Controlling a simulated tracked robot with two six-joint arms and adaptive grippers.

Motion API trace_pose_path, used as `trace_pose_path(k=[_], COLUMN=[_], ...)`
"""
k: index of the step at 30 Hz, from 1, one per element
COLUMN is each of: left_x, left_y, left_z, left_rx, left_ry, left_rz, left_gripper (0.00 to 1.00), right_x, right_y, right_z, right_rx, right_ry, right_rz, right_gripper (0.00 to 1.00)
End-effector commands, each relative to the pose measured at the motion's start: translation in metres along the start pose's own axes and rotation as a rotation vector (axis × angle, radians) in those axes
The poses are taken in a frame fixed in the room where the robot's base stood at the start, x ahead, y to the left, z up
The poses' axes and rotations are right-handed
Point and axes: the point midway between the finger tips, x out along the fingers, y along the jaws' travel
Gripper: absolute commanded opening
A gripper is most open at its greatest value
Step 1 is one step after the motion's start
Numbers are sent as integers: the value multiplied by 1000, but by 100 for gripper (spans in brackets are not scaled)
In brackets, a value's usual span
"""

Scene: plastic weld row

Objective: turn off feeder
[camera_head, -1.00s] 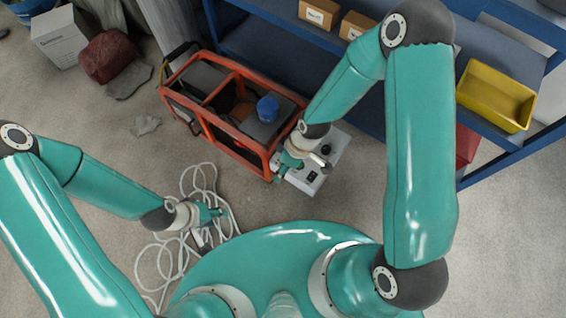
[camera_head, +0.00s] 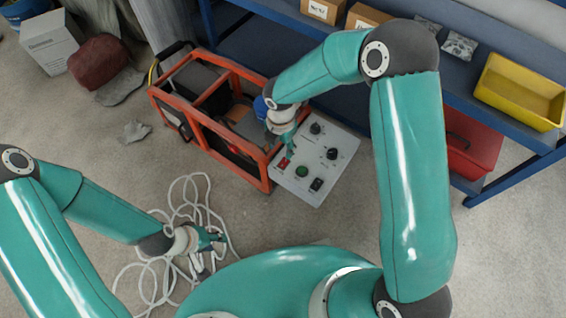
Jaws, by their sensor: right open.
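The feeder is an orange-framed machine (camera_head: 222,158) with a pale grey control panel (camera_head: 336,165) at its right side. The panel carries a red switch (camera_head: 284,162) at its left edge, a green button (camera_head: 302,171), a black rocker switch (camera_head: 316,184) and black knobs (camera_head: 332,153). My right gripper (camera_head: 288,150) is open and points down at the panel's left part, close to the red switch. I cannot tell whether it touches the switch. My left gripper (camera_head: 212,243) is over the white cable on the floor, away from the feeder; its jaw state is unclear.
A white cable (camera_head: 150,270) lies coiled on the floor. A blue shelf (camera_head: 350,70) behind holds cardboard boxes (camera_head: 367,16) and a yellow bin (camera_head: 520,90), with a red bin (camera_head: 470,145) below. A white box (camera_head: 48,42) and dark red bag (camera_head: 98,60) stand at upper left.

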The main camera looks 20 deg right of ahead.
Motion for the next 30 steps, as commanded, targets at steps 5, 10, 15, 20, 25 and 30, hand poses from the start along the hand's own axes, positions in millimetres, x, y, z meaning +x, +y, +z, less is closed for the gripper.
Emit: trace_pose_path(k=[5,10,15,20,25,30], left_x=[15,23,28,29,29,29], left_y=[-5,-8,-10,-10,-10,-10], left_z=[0,0,0,0,0,0], left_rx=[0,0,0,0,0,0], left_ry=[0,0,0,-1,0,0], left_rz=[0,0,0,0,0,0], left_gripper=[40,40,40,40,40,40], right_x=[45,75,93,99,99,99], right_y=[0,0,0,1,1,1], right_z=[0,-1,0,0,0,0], right_rx=[-1,0,1,1,1,1], right_ry=[2,2,1,0,0,0], right_rz=[-2,-1,1,2,2,2], right_gripper=[48,48,48,48,48,35])
